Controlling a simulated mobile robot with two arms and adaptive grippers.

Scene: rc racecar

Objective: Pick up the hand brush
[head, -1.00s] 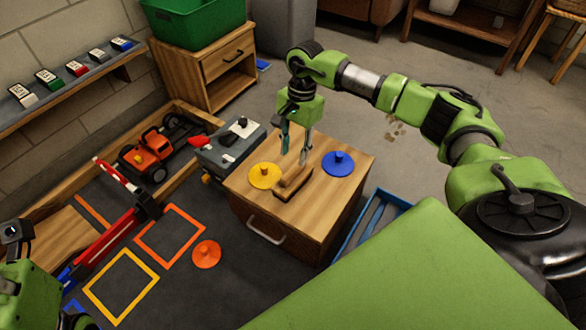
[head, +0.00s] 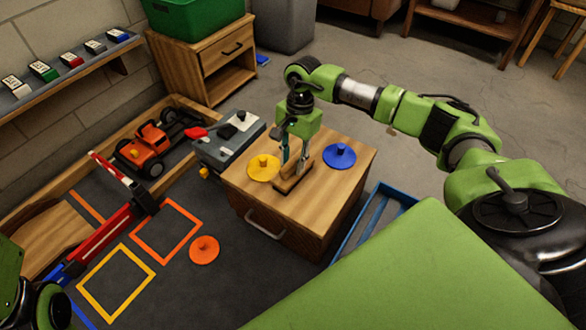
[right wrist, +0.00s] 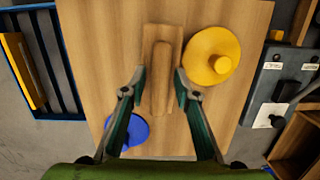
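The hand brush (head: 287,185) is a wooden block with a raised grip, lying on top of the small wooden cabinet (head: 325,207) between a yellow knobbed disc (head: 263,168) and a blue one (head: 339,158). My right gripper (head: 297,168) is open and points down right over the brush. In the right wrist view, its two fingers (right wrist: 160,80) stand apart on either side of the brush (right wrist: 161,55), with no clear grip on it. Only part of my left arm shows at the lower left of the head view; its fingers are not visible.
A grey box (head: 229,140) adjoins the cabinet's left side. An orange toy car (head: 147,148) and a red-and-white barrier (head: 103,235) stand farther left. An orange disc (head: 204,250) lies on the dark mat. A blue tray (head: 374,222) is right of the cabinet.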

